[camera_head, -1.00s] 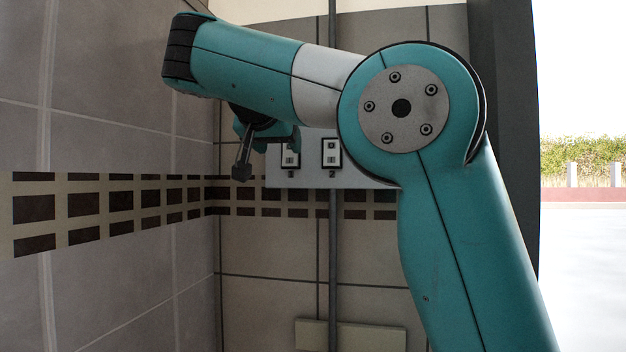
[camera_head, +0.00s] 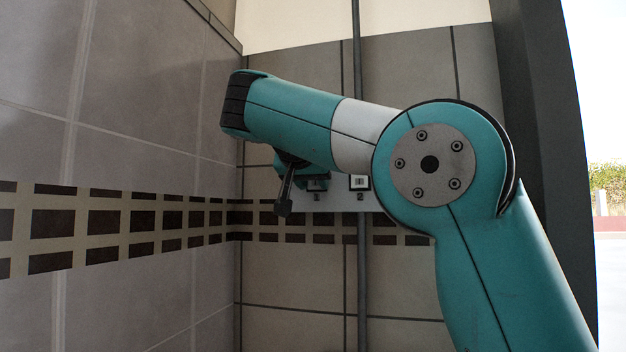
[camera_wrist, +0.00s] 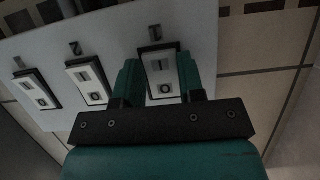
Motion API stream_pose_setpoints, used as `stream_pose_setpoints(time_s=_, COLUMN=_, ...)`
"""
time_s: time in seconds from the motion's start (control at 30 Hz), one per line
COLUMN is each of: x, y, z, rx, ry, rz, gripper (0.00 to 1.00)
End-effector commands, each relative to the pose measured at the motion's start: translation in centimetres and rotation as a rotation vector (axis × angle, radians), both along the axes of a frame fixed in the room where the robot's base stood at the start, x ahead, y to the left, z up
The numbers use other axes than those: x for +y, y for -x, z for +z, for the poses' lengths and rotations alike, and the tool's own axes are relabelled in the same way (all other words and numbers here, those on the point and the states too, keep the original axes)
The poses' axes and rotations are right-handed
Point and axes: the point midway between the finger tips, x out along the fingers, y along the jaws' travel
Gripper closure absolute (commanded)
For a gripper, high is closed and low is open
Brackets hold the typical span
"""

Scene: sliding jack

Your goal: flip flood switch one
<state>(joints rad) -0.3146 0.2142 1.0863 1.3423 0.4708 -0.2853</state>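Flood switch one (camera_head: 319,184) is on a pale panel (camera_head: 336,204) on the back wall, above its label 1, and is partly hidden by my gripper (camera_head: 285,188) in the head view. In the wrist view the picture is inverted, and the rightmost switch (camera_wrist: 161,75), which seems to be switch one, shows a light rocker marked I and O in a dark frame. My gripper (camera_wrist: 158,82) is open, with one teal finger on each side of this switch. I cannot tell whether the fingers touch it.
Switch two (camera_head: 360,182) stands right of switch one in the head view; it also shows in the wrist view (camera_wrist: 88,80). A third switch (camera_wrist: 37,90) is further left there. A vertical pipe (camera_head: 362,270) runs below the panel. A tiled wall (camera_head: 120,130) stands close on the left.

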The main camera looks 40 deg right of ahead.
Motion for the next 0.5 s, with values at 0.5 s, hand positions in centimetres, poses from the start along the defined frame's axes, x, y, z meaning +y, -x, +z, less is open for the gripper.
stream_pose_setpoints(time_s=0.5, x=-0.3, y=-0.2, z=-1.0, rx=-0.149, ry=0.192, rz=0.001, gripper=0.88)
